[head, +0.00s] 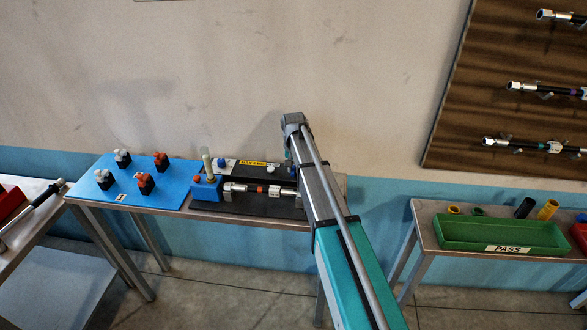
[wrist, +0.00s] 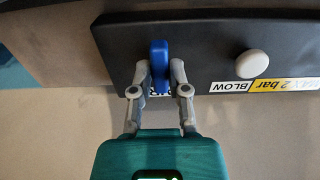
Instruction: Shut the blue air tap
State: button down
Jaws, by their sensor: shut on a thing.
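The blue air tap (wrist: 160,52) shows in the wrist view as an upright blue lever on a dark panel (wrist: 205,36). Its handle runs up and down in that picture, square to the panel's long edge. My gripper (wrist: 160,70) has one grey finger on each side of the handle and is shut on it. A small label under the handle is mostly hidden by the fingers. In the head view my arm covers the tap, and my gripper is mostly hidden behind its own links.
A white knob (wrist: 252,64) stands right of the tap, above a yellow and white label (wrist: 266,86). In the head view, a fitting (head: 260,189) lies on the panel, left of my arm. A blue board (head: 120,196) with several valves is further left. A green tray (head: 470,235) stands right.

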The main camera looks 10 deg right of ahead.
jog(key=shift+n, duration=0.5)
jog(key=n, duration=0.3)
jog(key=shift+a+n, duration=0.1)
jog(key=shift+n, duration=0.2)
jog(key=n, duration=0.4)
jog(key=shift+n, duration=0.3)
jog(key=n, duration=0.8)
jog(key=shift+n, duration=0.4)
jog(key=c, duration=0.6)
grip_release()
